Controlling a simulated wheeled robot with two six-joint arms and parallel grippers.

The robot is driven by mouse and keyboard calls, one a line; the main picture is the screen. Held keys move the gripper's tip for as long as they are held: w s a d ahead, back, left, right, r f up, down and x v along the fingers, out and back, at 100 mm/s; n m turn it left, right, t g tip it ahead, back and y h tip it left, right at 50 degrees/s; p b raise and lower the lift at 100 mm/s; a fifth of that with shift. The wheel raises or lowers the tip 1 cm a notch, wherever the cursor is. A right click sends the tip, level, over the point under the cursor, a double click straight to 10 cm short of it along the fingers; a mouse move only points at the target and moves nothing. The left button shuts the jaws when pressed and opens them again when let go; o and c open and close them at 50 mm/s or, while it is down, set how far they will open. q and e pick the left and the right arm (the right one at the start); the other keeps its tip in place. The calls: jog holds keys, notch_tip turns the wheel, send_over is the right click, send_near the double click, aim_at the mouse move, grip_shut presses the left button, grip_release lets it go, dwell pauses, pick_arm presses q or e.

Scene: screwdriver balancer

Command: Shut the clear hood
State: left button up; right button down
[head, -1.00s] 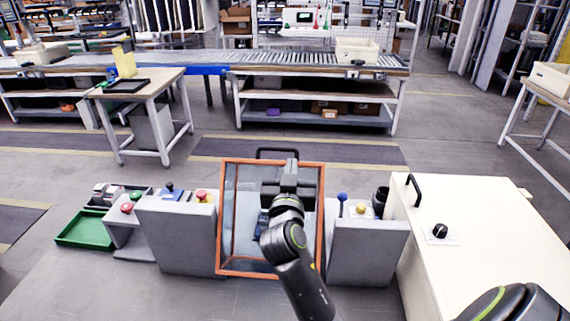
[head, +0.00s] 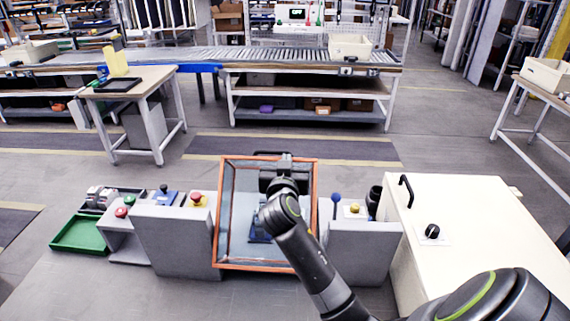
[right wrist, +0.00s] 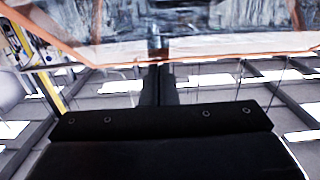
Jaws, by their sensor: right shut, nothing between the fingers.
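The clear hood (head: 233,200) has an orange frame and stands raised in the middle, between two grey blocks. Its black handle (head: 262,153) shows at the top edge, partly hidden by my right gripper. My right gripper (head: 286,160) is at the hood's upper right, overlapping the top rim in the head view; whether it touches is unclear. In the right wrist view its fingers (right wrist: 160,75) are together and empty, close to the orange rim and clear pane (right wrist: 200,45). A blue device (head: 258,232) shows through the hood. My left gripper is out of view.
Grey blocks (head: 172,243) stand on both sides of the hood, with a red button (head: 196,196) at left and a blue knob (head: 336,198) at right. A green tray (head: 80,236) lies far left. A cream cabinet (head: 480,230) stands right.

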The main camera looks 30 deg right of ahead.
jog(key=w+d+f+g, duration=0.1)
jog(key=w+d+f, duration=0.1)
jog(key=w, duration=0.1)
jog(key=w+d+f+y, duration=0.1)
jog(key=w+d+f, duration=0.1)
jog(key=w+d, duration=0.1)
jog(key=w+d+f+g+y, duration=0.1)
jog(key=w+d+f, duration=0.1)
jog(key=w, duration=0.2)
jog(key=shift+d+f+g, duration=0.1)
jog(key=shift+d+g, duration=0.2)
jog(key=w+d+f+g+y+b, duration=0.2)
jog(key=w+d+f+g+b, duration=0.1)
jog(key=f, duration=0.4)
jog(key=shift+w+d+f, duration=0.4)
jog(key=shift+w+d, duration=0.05)
jog(key=shift+w, duration=0.75)
jog(key=shift+f, duration=0.1)
